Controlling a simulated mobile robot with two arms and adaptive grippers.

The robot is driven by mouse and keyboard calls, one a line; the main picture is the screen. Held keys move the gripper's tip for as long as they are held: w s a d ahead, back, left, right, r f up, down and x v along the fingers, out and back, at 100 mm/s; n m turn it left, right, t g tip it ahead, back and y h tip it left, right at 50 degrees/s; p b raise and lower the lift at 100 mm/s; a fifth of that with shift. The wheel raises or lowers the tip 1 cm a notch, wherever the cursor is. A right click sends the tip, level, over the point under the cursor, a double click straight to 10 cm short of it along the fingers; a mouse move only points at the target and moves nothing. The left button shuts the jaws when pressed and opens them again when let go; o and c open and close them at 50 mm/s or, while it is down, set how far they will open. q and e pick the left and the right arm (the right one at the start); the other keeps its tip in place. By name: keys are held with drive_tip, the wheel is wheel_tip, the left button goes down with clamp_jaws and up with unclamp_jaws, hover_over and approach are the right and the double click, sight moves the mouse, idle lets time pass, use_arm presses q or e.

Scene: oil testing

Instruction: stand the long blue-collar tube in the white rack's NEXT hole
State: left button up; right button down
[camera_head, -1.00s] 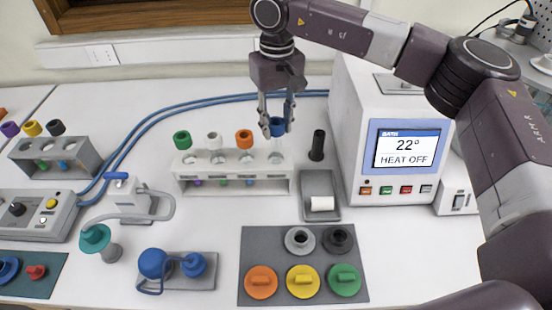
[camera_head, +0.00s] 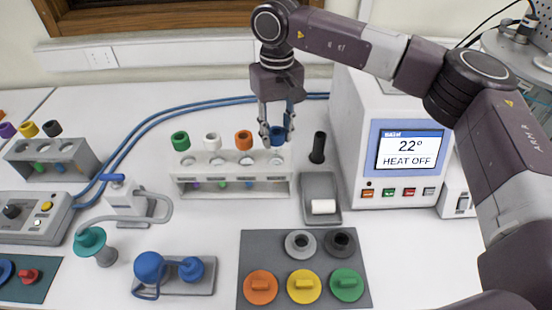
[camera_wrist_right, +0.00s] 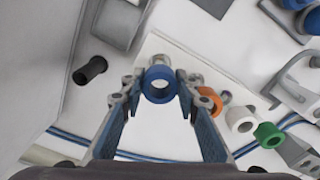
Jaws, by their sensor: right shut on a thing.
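The white rack (camera_head: 235,187) stands left of the heater in the head view, with a row of round openings along its top. Green (camera_head: 181,141), white (camera_head: 212,141) and orange (camera_head: 244,140) collared tubes stand along it. My right gripper (camera_head: 277,138) is shut on the blue-collar tube (camera_head: 278,130), upright over the rack's right end, its collar slightly above the orange collar's level. In the right wrist view the blue collar (camera_wrist_right: 160,84) sits between both fingers. The tube's lower end is hidden, so I cannot tell whether it is inside a hole. My left gripper is out of view.
A black upright cylinder (camera_head: 317,147) and a grey tray (camera_head: 320,186) stand right of the rack. The heater (camera_head: 408,150) reads 22° and HEAT OFF. A grey mat (camera_head: 255,245) with coloured caps lies in front. Blue hoses (camera_head: 150,125) run behind the rack.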

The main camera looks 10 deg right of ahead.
drive_tip(key=shift+f+b, duration=0.4)
drive_tip(key=shift+f, duration=0.2)
drive_tip(key=c, duration=1.4)
unclamp_jaws()
wheel_tip(320, 180, up, 12)
